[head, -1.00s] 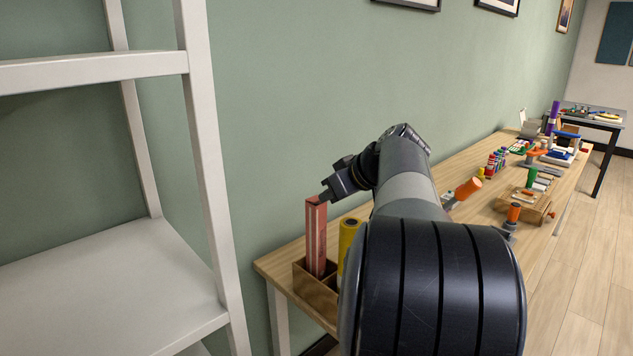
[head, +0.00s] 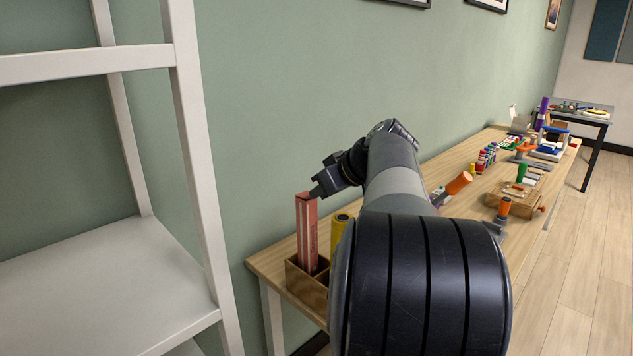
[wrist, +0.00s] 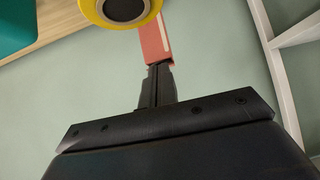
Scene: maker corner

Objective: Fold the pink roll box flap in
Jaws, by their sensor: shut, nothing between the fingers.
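The pink roll box (head: 307,235) stands upright in a compartment of a wooden holder at the near left end of the bench. My gripper (head: 315,192) is at its top, with the fingertips at or very near the upper edge. In the wrist view the shut fingers (wrist: 157,85) point at the end of the pink roll box (wrist: 156,42). Whether they touch it is hard to tell. The flap itself cannot be made out clearly; the fingers partly cover the top of the box.
A yellow roll (head: 339,230) stands beside the box in the wooden holder (head: 305,284). A white shelf rack (head: 190,130) is close on the left. The wooden bench (head: 460,165) runs to the right with tools, bottles and a wooden box (head: 512,203) on it.

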